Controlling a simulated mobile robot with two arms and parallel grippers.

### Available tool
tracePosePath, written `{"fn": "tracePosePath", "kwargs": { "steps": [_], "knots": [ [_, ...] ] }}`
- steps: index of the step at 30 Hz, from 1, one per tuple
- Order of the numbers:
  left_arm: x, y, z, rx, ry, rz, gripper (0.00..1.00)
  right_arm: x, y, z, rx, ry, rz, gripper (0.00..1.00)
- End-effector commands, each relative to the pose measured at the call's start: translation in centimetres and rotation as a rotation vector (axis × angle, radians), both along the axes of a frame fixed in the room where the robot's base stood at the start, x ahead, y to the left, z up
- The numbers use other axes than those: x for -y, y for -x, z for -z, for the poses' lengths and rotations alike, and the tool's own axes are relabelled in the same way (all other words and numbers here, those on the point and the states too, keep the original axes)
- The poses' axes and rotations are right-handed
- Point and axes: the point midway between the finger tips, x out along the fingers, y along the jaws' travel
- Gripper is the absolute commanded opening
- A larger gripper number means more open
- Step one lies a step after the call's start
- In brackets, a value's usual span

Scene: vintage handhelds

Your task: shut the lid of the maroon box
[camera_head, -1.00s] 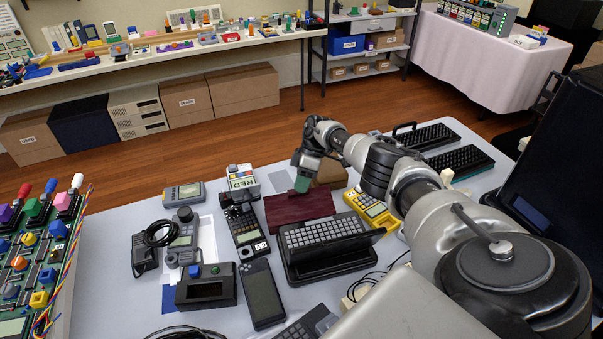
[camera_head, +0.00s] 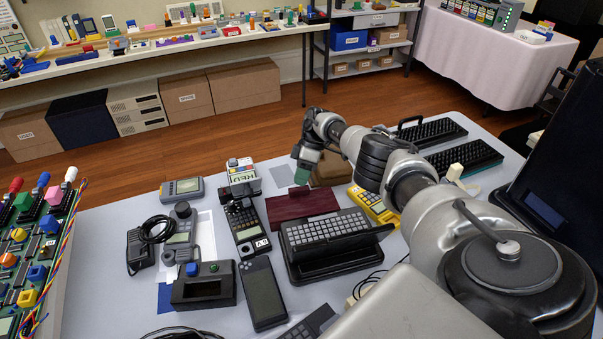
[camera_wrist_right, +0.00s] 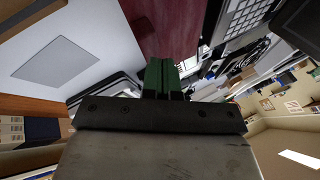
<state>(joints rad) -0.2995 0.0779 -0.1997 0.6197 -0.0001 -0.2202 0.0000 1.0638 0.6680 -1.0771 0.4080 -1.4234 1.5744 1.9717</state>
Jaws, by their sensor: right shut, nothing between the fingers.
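The maroon box (camera_head: 302,206) lies low on the grey table, behind the black keyboard device. Its top looks flat in the head view; I cannot tell whether a gap is left under the lid. A small maroon piece stands up at its back edge, below my right gripper. My right gripper (camera_head: 302,176) has green fingertips, is shut and empty, and points down at the back edge of the box. In the right wrist view the shut green fingers (camera_wrist_right: 163,78) show in front of the maroon surface (camera_wrist_right: 172,25); contact is unclear. My left gripper is not in view.
The black keyboard device (camera_head: 328,240) stands close in front of the box. A yellow handheld (camera_head: 372,204) is to its right and a dark handheld (camera_head: 245,225) to its left. A brown object (camera_head: 332,172) sits behind. A grey flat patch (camera_head: 282,175) lies on bare table.

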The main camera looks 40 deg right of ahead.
Motion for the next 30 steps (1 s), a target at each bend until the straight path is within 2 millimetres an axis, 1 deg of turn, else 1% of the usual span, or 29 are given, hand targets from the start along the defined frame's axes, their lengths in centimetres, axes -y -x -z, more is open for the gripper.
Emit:
{"fn": "tracePosePath", "kwargs": {
  "steps": [1, 4, 8, 11, 14, 21, 24, 30],
  "knots": [
    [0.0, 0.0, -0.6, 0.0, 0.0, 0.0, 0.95, 0.0, 0.0, -0.6, 0.001, 0.001, 0.0, 0.0],
    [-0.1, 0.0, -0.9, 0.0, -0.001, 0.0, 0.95, 0.0, 0.0, -0.9, 0.001, 0.001, 0.0, 0.0],
    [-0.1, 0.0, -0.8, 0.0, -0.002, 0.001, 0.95, 0.2, -0.1, -1.0, 0.001, 0.001, 0.0, 0.0],
    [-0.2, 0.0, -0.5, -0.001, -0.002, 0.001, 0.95, 0.7, -0.2, -1.8, 0.002, 0.001, 0.001, 0.0],
    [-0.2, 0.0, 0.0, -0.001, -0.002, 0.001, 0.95, 1.6, -0.4, -3.2, 0.004, 0.002, 0.003, 0.0],
    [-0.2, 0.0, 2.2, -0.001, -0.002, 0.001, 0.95, 4.1, -1.1, -7.4, 0.004, 0.001, 0.003, 0.0],
    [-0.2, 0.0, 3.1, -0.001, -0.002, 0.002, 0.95, 4.7, -1.3, -8.3, 0.003, 0.001, 0.002, 0.0],
    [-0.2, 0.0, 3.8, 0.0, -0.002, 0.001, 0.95, 5.3, -1.3, -9.7, 0.001, 0.001, 0.001, 0.0]
  ]
}}
